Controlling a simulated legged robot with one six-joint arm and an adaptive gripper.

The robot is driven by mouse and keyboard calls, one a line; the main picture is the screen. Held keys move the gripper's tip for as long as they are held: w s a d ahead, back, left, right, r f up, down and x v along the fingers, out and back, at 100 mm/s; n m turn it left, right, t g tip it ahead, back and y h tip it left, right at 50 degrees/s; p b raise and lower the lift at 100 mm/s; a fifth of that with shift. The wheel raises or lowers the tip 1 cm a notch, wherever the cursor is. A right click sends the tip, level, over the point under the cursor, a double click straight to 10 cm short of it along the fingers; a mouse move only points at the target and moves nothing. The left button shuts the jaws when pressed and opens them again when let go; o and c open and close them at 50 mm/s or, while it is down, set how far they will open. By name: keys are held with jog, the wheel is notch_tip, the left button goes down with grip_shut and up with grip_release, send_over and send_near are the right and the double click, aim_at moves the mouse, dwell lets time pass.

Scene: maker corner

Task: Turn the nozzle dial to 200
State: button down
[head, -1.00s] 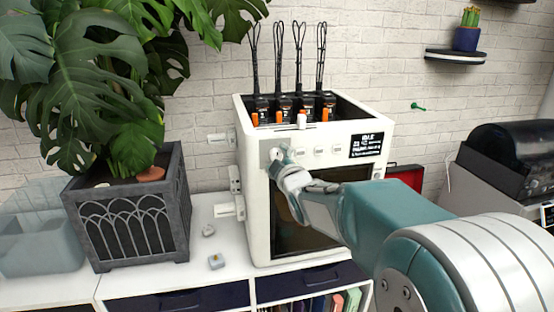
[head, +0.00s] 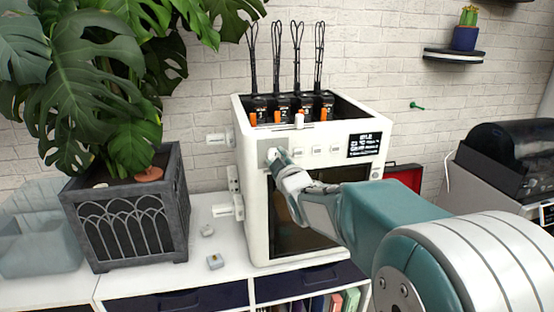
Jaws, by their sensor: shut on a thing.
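The white 3D printer (head: 252,215) stands on the white cabinet. Its front panel has a grey plate (head: 264,146) at the left, where the dial (head: 271,155) shows only in part behind my fingers. My gripper (head: 276,157) reaches in from the right and is shut on the dial. A row of small white buttons and a black display (head: 365,145) with white text sit to the right of the plate. The text and any dial marks are too small to read.
A large leafy plant in a dark grey planter (head: 125,215) stands left of the printer. Two small grey-white objects lie on the cabinet top (head: 205,275) between them. A red case (head: 405,176) and a dark-lidded machine (head: 500,160) are on the right.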

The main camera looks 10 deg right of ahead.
jog(key=m, duration=0.6)
jog(key=m+h, duration=0.1)
jog(key=m, duration=0.5)
jog(key=shift+a+t, duration=0.2)
jog(key=shift+t, duration=0.2)
jog(key=shift+m, duration=0.4)
jog(key=shift+c, duration=1.3)
grip_release()
jog(key=shift+f, duration=0.1)
jog(key=s+f, duration=0.1)
jog(key=s, duration=1.1)
jog(key=shift+d, duration=0.2)
